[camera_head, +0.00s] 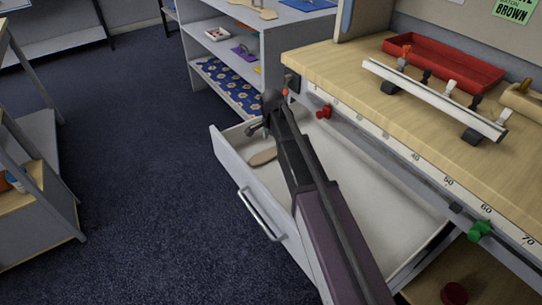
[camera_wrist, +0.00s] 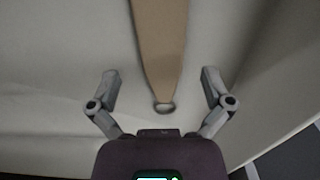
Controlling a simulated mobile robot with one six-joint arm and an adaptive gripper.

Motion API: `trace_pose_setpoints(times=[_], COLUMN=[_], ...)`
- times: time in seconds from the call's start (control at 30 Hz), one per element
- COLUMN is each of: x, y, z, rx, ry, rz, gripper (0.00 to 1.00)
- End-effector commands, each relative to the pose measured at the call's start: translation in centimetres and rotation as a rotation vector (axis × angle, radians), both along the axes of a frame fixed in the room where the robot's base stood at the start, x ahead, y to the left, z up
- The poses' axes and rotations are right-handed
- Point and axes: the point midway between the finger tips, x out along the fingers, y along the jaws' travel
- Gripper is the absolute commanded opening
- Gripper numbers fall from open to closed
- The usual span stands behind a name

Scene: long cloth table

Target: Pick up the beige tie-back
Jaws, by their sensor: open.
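The beige tie-back (camera_head: 262,157) lies flat on the pale floor of an open white drawer (camera_head: 232,171). In the wrist view the tie-back (camera_wrist: 160,45) runs down from the top edge and tapers to an end with a small ring (camera_wrist: 164,107). Its far end is out of that view. My gripper (camera_wrist: 160,77) is open, with one finger on each side of the tapered end and a gap to both. In the head view my arm reaches over the drawer and covers part of its inside.
The drawer front has a handle (camera_head: 262,215). A wooden worktop (camera_head: 340,62) with a ruled edge overhangs the drawer's right side and holds a red tray (camera_head: 445,62) and a rail of pegs (camera_head: 433,98). A grey shelf unit (camera_head: 262,45) stands behind.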

Motion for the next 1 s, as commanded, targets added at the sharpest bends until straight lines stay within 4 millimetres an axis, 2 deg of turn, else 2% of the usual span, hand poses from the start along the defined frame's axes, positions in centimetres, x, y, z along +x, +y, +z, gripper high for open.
trace_pose_setpoints(times=[0.1, 0.5, 1.0], x=[0.0, 0.0, 0.0], y=[0.0, 0.1, 0.0], z=[-1.3, -3.9, -4.1], rx=[0.000, 0.000, 0.000], ry=[0.000, 0.000, 0.000], rz=[0.000, 0.000, -0.001], gripper=[1.00, 1.00, 1.00])
